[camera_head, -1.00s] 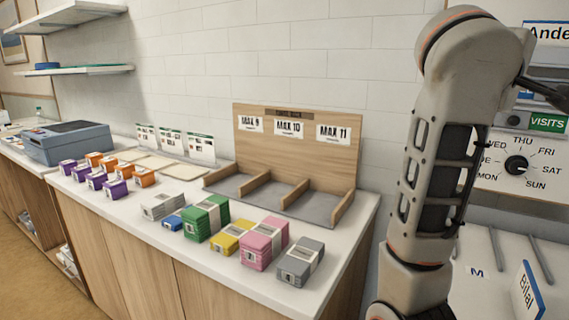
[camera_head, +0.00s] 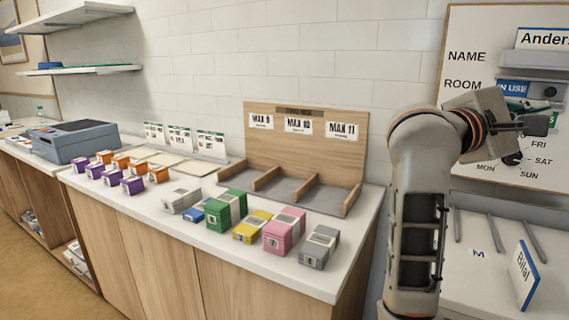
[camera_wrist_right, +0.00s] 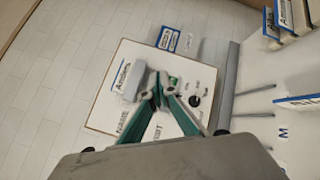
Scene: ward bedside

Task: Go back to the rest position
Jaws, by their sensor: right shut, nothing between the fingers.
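My right arm stands up at the right of the head view and bends over to the right at its top. My right gripper (camera_head: 535,125) is at the end of that bend, in front of the whiteboard (camera_head: 470,105), and looks empty. In the wrist view the right gripper's teal fingers (camera_wrist_right: 161,88) are shut with nothing between them, and the whiteboard (camera_wrist_right: 110,108) lies beyond them. My left gripper is not in view.
A counter (camera_head: 150,200) bears several coloured boxes, including a pink box (camera_head: 283,232), and a wooden three-bay sorter (camera_head: 345,193). A white surface at right holds a "Bilal" sign (camera_head: 524,275) and rods. A grey-blue machine (camera_head: 72,142) stands far left.

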